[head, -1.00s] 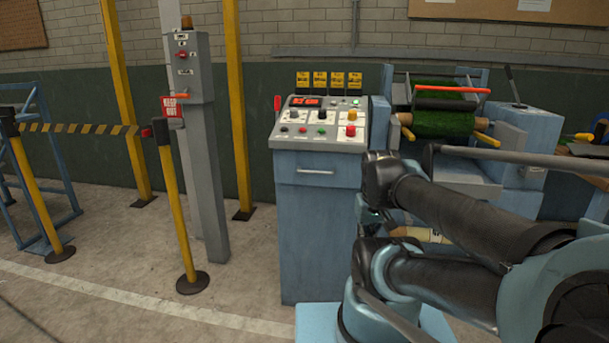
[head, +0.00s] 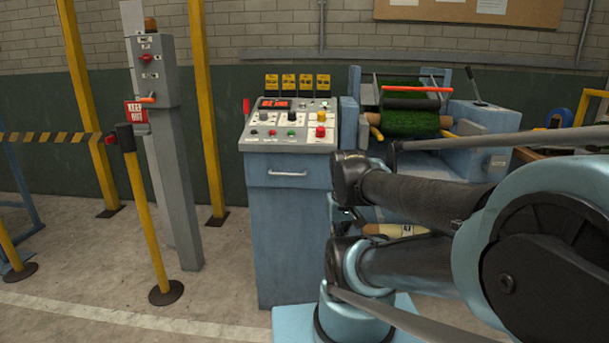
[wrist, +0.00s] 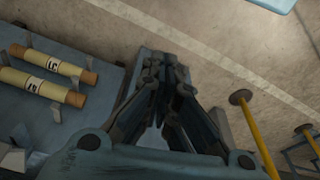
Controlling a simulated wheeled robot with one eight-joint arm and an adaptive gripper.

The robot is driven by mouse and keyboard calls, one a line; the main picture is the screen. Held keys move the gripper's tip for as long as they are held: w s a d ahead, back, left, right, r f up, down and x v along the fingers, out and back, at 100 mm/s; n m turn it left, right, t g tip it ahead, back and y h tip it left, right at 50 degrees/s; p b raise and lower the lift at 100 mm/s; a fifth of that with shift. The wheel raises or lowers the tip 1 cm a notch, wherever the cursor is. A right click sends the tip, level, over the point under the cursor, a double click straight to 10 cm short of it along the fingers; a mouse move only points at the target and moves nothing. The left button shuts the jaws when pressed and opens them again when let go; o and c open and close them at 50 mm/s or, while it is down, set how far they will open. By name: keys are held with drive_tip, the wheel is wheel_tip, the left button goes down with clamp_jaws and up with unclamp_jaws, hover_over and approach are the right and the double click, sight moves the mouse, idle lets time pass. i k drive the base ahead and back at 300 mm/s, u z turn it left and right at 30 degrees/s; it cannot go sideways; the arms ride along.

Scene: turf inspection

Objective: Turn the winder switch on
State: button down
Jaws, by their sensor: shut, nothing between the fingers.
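A blue control console (head: 290,215) stands left of my arm in the head view. Its sloped grey panel (head: 283,146) carries a lit red display, several dark selector knobs, coloured buttons and a red mushroom button on a yellow base. The labels are too small to read, so I cannot tell which control is the winder switch. The console panel is not in the wrist view. In the head view my gripper cannot be made out clearly.
A machine with a green turf roll (head: 410,122) stands right of the console. Two labelled tan rolls (wrist: 45,78) lie beside my gripper.

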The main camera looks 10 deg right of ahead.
sight(321, 131)
drive_tip(key=k, duration=1.2)
drive_tip(key=u, duration=0.65)
drive_tip(key=i, duration=1.5)
